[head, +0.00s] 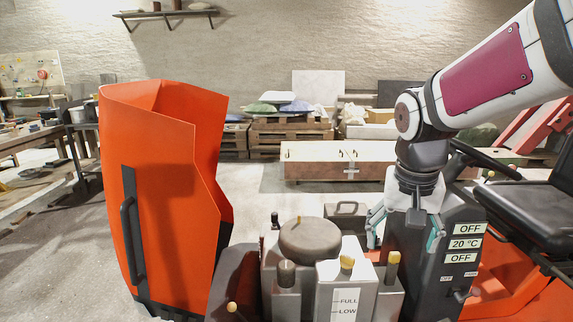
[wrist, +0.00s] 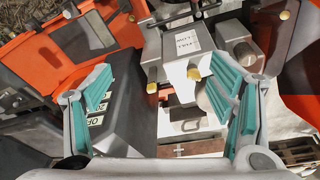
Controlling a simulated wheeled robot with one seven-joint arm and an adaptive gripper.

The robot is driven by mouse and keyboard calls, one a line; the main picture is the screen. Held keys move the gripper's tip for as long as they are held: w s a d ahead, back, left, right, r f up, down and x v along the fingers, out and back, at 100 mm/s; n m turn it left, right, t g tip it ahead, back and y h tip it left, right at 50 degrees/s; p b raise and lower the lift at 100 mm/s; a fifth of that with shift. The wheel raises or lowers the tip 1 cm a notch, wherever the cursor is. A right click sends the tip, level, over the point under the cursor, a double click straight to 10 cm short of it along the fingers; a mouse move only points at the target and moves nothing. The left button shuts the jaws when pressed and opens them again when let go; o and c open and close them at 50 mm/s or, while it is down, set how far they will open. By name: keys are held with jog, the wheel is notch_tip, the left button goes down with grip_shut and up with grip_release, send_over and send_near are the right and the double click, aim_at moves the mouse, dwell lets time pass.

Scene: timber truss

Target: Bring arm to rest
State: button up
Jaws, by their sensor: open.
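My arm reaches in from the upper right in the head view, bent at a dark joint, with the white and maroon link slanting down to the left. My gripper (head: 404,230) hangs below that joint, beside the dark control box (head: 455,225) with its OFF and 20 °C labels. In the wrist view my gripper (wrist: 165,100) has its two teal-padded fingers spread wide, with nothing held between them. The control box (wrist: 135,125) shows behind the left finger, and the white tank (wrist: 178,45) lies beyond the gap. I cannot tell whether a finger touches the box.
A tank with FULL and LOW marks (head: 345,290), a round grey cap (head: 310,238) and yellow-capped parts crowd the front middle. An orange hood panel (head: 160,190) stands at left. A black seat (head: 535,215) is at right. Open floor (head: 265,205) lies behind, before a long crate (head: 335,160).

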jog(key=s+a+n+y, duration=0.15)
jog(key=s+n, duration=0.25)
jog(key=s, duration=2.4)
notch_tip(320, 180, up, 14)
jog(key=t+p, duration=0.1)
jog(key=p, duration=1.2)
jog(key=shift+w+t, duration=0.3)
jog(key=shift+t, duration=0.1)
jog(key=shift+f+h, duration=0.1)
jog(key=shift+h, duration=0.15)
jog(key=shift+c, duration=0.5)
